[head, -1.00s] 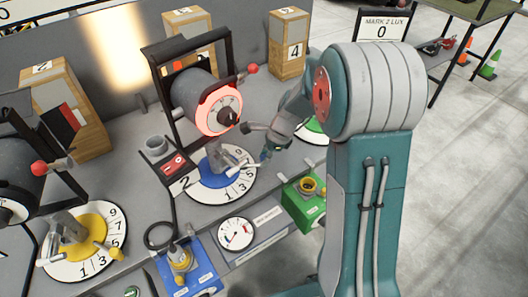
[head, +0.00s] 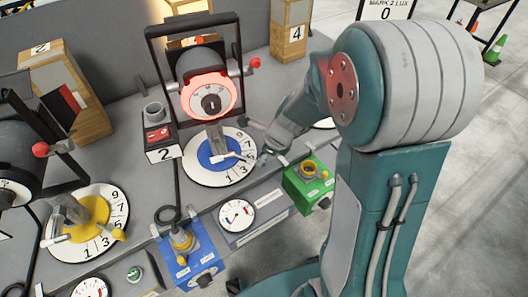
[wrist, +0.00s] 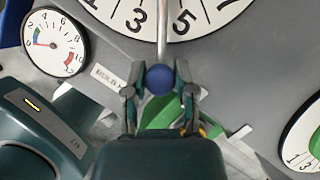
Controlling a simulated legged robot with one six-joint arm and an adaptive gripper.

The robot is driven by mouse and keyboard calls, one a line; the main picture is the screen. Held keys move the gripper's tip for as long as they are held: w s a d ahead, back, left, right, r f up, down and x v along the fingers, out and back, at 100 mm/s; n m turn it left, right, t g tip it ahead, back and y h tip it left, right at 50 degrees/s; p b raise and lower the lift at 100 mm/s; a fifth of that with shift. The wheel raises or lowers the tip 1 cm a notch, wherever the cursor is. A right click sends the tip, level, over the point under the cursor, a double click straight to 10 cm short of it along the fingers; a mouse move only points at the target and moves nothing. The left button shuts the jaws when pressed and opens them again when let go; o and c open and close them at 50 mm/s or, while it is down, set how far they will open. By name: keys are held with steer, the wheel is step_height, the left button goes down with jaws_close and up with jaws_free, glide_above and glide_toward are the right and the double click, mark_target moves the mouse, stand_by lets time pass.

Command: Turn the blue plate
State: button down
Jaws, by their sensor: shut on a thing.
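The blue plate (head: 205,154) is a blue disc at the centre of a white numbered dial (head: 205,178), with a grey post and a metal lever on it. The lever ends in a blue ball knob (wrist: 159,79). In the wrist view, the lever crosses the white dial (wrist: 205,18) between 3 and 5. My gripper (wrist: 160,90) is shut on the blue knob, one finger on each side. In the head view my gripper (head: 262,160) is at the dial's right edge, and its fingertips are too small to make out clearly.
A drum with a red-lit face (head: 209,97) stands behind the dial. A green box (head: 309,181), a round gauge (head: 236,215) and a blue box (head: 190,262) line the bench front. A yellow plate (head: 88,218) is at left, and a black switch box (head: 160,143) is beside the dial.

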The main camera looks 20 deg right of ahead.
steer(key=shift+a, duration=0.15)
steer(key=shift+r, duration=0.1)
stand_by(0.4)
steer(key=shift+c, duration=2.1)
jaws_free()
steer(key=shift+a, duration=0.1)
steer(key=v, duration=1.1)
steer(key=shift+r, duration=0.4)
steer(key=shift+s, duration=0.15)
